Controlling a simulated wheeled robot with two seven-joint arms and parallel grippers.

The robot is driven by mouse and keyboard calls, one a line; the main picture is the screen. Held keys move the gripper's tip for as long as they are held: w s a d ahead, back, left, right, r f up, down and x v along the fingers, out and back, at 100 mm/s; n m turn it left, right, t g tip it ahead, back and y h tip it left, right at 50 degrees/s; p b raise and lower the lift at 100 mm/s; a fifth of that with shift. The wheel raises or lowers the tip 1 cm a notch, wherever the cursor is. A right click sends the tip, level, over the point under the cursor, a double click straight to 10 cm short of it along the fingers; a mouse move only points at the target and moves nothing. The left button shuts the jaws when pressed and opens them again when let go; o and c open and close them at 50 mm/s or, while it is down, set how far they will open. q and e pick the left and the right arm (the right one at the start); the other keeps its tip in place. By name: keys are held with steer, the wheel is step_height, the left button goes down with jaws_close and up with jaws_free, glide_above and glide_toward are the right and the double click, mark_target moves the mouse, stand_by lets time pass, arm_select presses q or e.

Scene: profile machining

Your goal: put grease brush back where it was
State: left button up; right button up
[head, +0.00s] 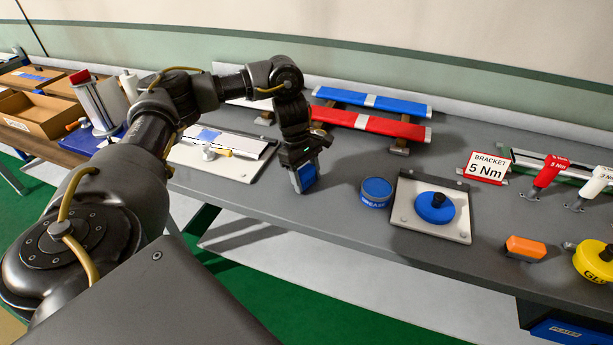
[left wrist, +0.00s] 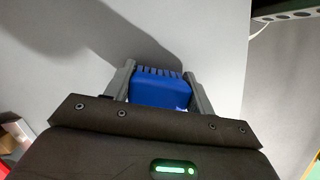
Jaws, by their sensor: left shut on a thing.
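My left gripper (head: 302,172) is shut on a blue block-shaped grease brush (head: 307,176) and points down at the grey bench. In the left wrist view the blue brush (left wrist: 160,90) sits between both fingers, with dark slots along its far edge. I cannot tell whether the brush touches the bench. A blue grease tin (head: 376,192) stands just right of the gripper. My right gripper is not in view.
Blue (head: 385,104) and red (head: 365,124) bars lie behind the gripper. A bracket sign (head: 486,167), red and white tools (head: 548,175), an orange block (head: 525,248) and a yellow round piece (head: 594,262) are at the right. A board (head: 240,142) lies at the left. Bench around the brush is bare.

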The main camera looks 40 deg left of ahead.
arm_select(q)
steer(key=o, duration=1)
steer(key=shift+f, duration=0.15)
steer(key=shift+c, duration=0.2)
steer(key=shift+r, duration=0.25)
steer(key=p+v, duration=0.2)
steer(key=v, duration=1)
